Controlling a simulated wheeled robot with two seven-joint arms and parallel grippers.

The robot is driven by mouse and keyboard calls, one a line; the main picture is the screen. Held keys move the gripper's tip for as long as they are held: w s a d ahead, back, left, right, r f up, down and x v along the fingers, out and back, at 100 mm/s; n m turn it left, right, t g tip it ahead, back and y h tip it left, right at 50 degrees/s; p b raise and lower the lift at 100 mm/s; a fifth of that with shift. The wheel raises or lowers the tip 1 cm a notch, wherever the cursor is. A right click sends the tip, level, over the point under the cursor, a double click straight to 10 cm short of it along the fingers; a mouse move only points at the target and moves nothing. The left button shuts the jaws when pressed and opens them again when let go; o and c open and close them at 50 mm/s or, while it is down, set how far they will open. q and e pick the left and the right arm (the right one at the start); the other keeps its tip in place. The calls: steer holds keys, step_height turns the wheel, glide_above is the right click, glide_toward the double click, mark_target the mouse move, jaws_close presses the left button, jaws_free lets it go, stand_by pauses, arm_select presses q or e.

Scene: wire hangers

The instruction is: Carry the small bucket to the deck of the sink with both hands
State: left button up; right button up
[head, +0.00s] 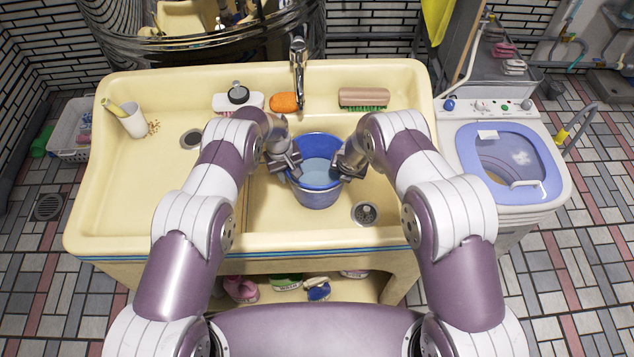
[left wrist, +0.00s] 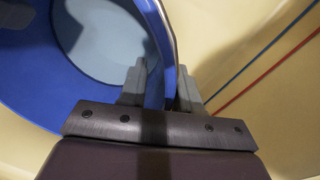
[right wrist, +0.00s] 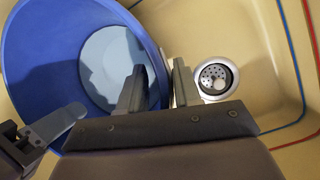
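The small bucket (head: 317,190) is blue inside with a grey-blue outside, and it is upright in the right basin of the cream sink (head: 150,200). Its pale blue inner bottom or water shows. My left gripper (head: 284,164) is at the bucket's left rim, one finger inside and one outside, closed on the wall. My right gripper (head: 346,167) pinches the opposite rim in the same way, seen in the right wrist view (right wrist: 160,88). Whether the bucket touches the basin floor cannot be told. The sink's back deck (head: 345,75) lies behind the basins.
On the deck stand a soap dish with a black-topped item (head: 238,97), an orange sponge (head: 284,102), the faucet (head: 298,60) and a green-bristled brush (head: 363,98). A cup (head: 132,122) is at left. A washing machine (head: 505,165) stands right of the sink.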

arm_select(q)
jaws_close()
arm_select(e)
jaws_close()
arm_select(q)
steer(key=shift+r, duration=0.1)
arm_select(e)
steer(key=shift+r, duration=0.1)
stand_by(0.8)
